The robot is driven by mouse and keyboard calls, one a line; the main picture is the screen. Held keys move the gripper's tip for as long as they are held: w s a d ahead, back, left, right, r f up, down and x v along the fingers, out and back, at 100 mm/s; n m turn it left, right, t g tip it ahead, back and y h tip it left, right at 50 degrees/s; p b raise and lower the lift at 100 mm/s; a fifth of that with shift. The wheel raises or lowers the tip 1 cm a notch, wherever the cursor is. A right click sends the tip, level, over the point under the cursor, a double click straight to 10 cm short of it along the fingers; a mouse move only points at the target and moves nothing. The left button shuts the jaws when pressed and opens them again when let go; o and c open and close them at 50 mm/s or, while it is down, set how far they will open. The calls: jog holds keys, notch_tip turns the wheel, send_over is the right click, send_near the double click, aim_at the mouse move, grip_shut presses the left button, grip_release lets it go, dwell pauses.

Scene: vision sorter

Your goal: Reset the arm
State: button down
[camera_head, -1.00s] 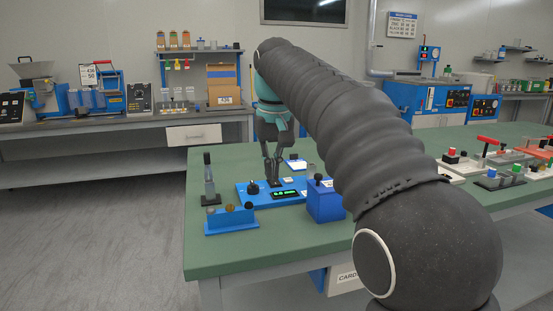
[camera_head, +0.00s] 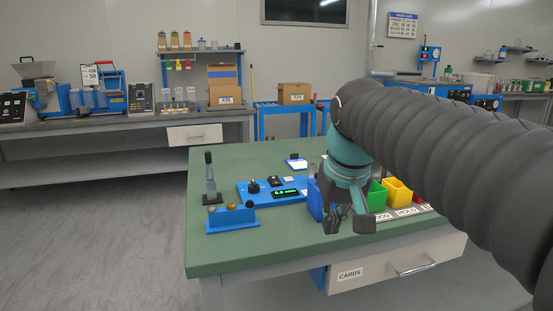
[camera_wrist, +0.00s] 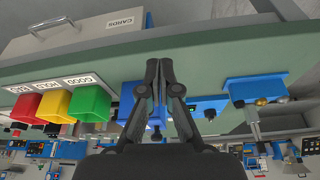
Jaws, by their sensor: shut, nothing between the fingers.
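My gripper (camera_head: 348,226) hangs over the front part of the green table, in front of the colored bins. It points downward and holds nothing. In the wrist view its two fingers (camera_wrist: 161,68) meet at the tips, so it is shut. My dark ribbed arm reaches in from the right of the head view and hides the right part of the table. A blue box (camera_head: 315,200) stands just left of the gripper, partly hidden by it. I cannot tell the gripper's exact height above the table.
Green (camera_head: 377,197) and yellow (camera_head: 398,192) bins stand right of the gripper; a red bin (camera_wrist: 24,107) shows in the wrist view. A blue panel (camera_head: 262,192) and a blue rack with small balls (camera_head: 231,219) lie left. The table's front left (camera_head: 270,240) is clear.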

jog(key=s+d+f+t, duration=0.1)
jog(key=s+d+f, duration=0.2)
jog(key=s+f, duration=0.4)
jog(key=s+d+f+m, duration=0.1)
jog(key=s+d+f, duration=0.2)
jog(key=s+f, duration=0.4)
jog(key=shift+s+f+m+t+h, duration=0.3)
jog(key=shift+s+f+t, duration=0.1)
jog(key=shift+s, duration=0.05)
jog(key=w+a+r+n+t+y+b, duration=0.1)
jog(key=w+a+r+b, duration=0.2)
jog(key=w+r, duration=0.4)
jog(key=w+a+r+n+t+y+b, duration=0.1)
jog(key=w+a+r+b, duration=0.3)
jog(key=w, duration=1.1)
jog(key=w+a+r+n+t+b, duration=0.1)
jog(key=w+a+r+t+b, duration=0.1)
jog(key=w+a+r, duration=0.5)
jog(key=w+r+b, duration=0.1)
jog(key=w+r, duration=0.3)
jog(key=r, duration=0.1)
jog(key=shift+y+b, duration=0.35)
jog(key=shift+y, duration=0.05)
jog(key=shift+w+f, duration=0.1)
